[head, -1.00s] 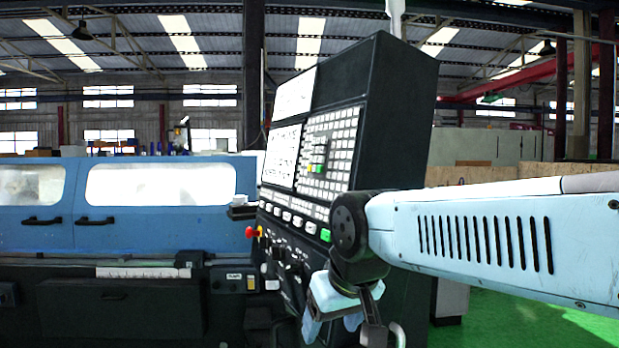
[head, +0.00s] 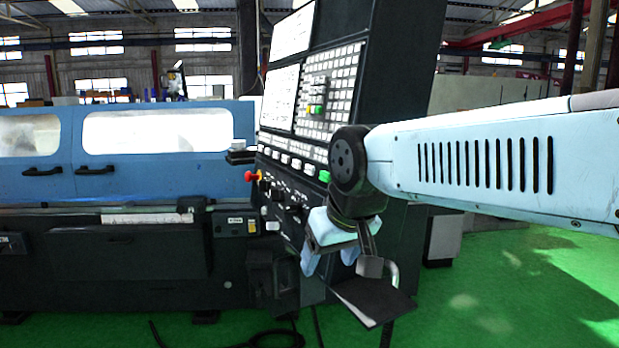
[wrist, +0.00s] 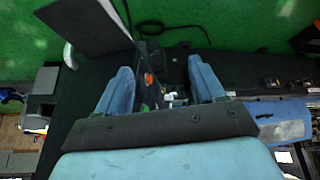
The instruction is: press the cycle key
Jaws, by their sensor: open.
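The black control panel (head: 345,85) stands in the middle of the head view, with two screens and many pale keys. A green key (head: 324,176) sits at the right end of the lower key row. Its label is too small to read, so I cannot confirm it is the cycle key. My gripper (head: 330,260) is open and empty, below the green key in the picture. Its two blue fingers point down. They also show spread apart in the wrist view (wrist: 160,75). I cannot tell the distance from fingertips to panel. My wrist and arm cover part of the panel's right side.
A red emergency button (head: 251,176) sticks out at the panel's left edge. The blue grinder housing (head: 60,180) with windows fills the left. Green floor (head: 520,270) lies open at right.

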